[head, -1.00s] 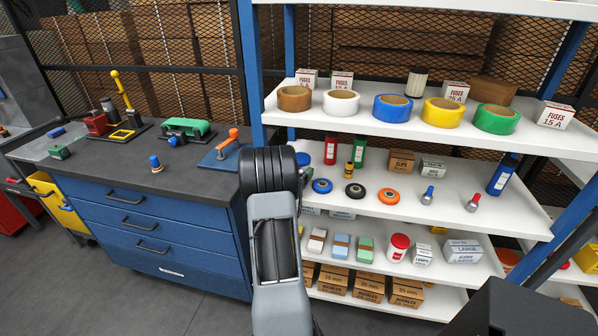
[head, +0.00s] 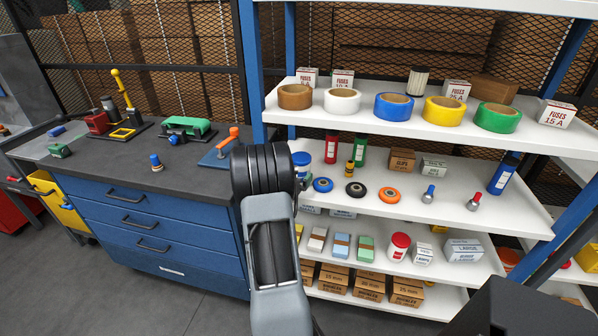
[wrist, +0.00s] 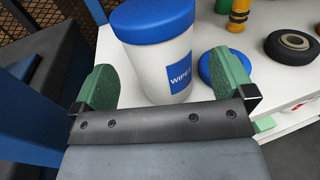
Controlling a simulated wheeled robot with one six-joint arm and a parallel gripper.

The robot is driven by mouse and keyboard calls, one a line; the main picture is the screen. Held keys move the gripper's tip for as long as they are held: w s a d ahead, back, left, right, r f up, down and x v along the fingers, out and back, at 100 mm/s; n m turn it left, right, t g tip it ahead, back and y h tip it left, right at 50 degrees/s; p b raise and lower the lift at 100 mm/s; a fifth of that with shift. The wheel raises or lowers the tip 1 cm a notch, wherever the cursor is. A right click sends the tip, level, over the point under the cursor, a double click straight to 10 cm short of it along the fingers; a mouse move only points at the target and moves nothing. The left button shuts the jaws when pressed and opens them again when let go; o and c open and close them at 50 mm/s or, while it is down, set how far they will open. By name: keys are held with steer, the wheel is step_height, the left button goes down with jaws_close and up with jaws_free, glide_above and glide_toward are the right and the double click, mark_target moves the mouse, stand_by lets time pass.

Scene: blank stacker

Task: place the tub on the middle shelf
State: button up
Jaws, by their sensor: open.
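A white tub with a blue lid and a blue "WIPES" label (wrist: 160,60) stands upright between the fingers of my gripper (wrist: 163,78) in the wrist view. My gripper is open, with one green finger on each side of the tub and gaps showing. In the head view the tub (head: 302,159) shows at the left end of the white shelf with the coloured wheels (head: 450,205), partly behind my arm.
A blue wheel (wrist: 225,72) lies close to the tub's right, with an amber bottle (wrist: 239,14) and a black wheel (wrist: 292,45) beyond. Tape rolls (head: 393,106) fill the shelf above. A blue shelf post (head: 249,60) and a workbench (head: 140,180) are on the left.

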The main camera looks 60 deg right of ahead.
steer(key=s+a+r+m+t+y, duration=0.1)
steer(key=a+m+y, duration=0.8)
steer(key=a, duration=1.5)
steer(key=s+a+r+m+t+y, duration=0.1)
steer(key=a+m+y, duration=0.8)
steer(key=a, duration=1.5)
step_height(320, 180, up, 2)
steer(key=shift+s+r+m, duration=0.1)
steer(key=shift+s+m, duration=0.2)
steer(key=shift+s, duration=0.35)
steer(key=shift+d, duration=0.1)
step_height(320, 180, up, 7)
steer(key=p, duration=0.5)
steer(key=shift+t+p, duration=0.3)
steer(key=shift+p, duration=0.1)
steer(key=shift+s, duration=0.1)
